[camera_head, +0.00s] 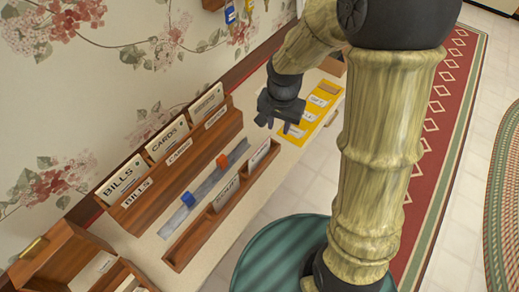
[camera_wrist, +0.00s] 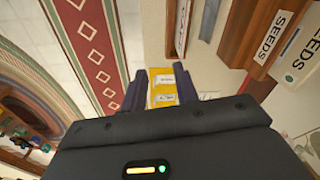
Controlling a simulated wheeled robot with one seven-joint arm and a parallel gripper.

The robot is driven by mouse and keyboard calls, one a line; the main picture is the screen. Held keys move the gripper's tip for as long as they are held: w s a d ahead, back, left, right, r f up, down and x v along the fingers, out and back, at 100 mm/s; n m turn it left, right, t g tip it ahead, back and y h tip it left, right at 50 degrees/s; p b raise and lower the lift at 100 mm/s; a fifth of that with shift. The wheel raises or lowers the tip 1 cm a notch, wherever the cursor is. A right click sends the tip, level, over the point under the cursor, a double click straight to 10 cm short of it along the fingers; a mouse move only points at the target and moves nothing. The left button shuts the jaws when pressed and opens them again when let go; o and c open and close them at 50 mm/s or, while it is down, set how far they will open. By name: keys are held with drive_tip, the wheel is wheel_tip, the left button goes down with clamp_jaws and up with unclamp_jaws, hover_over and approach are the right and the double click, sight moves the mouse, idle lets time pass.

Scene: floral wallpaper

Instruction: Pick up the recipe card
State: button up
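No card can be read as the recipe card. In the head view, the front wooden rack (camera_head: 205,235) holds a white card with unclear lettering (camera_head: 228,194) and another white card (camera_head: 260,153). My gripper (camera_head: 273,117) is above the shelf, beside a yellow tray or board (camera_head: 328,87) with small white labels. In the wrist view, my gripper (camera_wrist: 161,72) is open, with no card held between its fingers. The yellow board (camera_wrist: 163,88) shows between and beyond the fingers.
The back wooden rack (camera_head: 222,130) holds cards marked BILLS (camera_head: 121,179) and CARDS (camera_head: 167,138). A grey strip (camera_head: 205,187) with blue and orange sliders lies between the racks. A wooden box (camera_head: 60,260) stands at lower left. Keys (camera_head: 231,13) hang on the wall.

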sight(260, 146)
drive_tip(key=w+a+m+p, duration=0.1)
drive_tip(key=w+a+m, duration=0.1)
drive_tip(key=a, duration=0.3)
drive_tip(key=shift+w+a+f+m+g, duration=0.25)
drive_tip(key=shift+w+m+g, duration=0.15)
drive_tip(key=shift+w, duration=0.15)
wheel_tip(260, 146, down, 12)
drive_tip(key=p, duration=0.3)
drive_tip(key=shift+f, duration=0.2)
drive_tip(key=shift+d+f+p, duration=0.15)
drive_tip(key=shift+f+p, duration=0.4)
drive_tip(key=shift+p, duration=0.1)
drive_tip(key=shift+w+f+p, duration=0.1)
drive_tip(key=shift+f+p, duration=0.55)
drive_tip(key=shift+f, duration=1.25)
drive_tip(key=shift+d, duration=0.1)
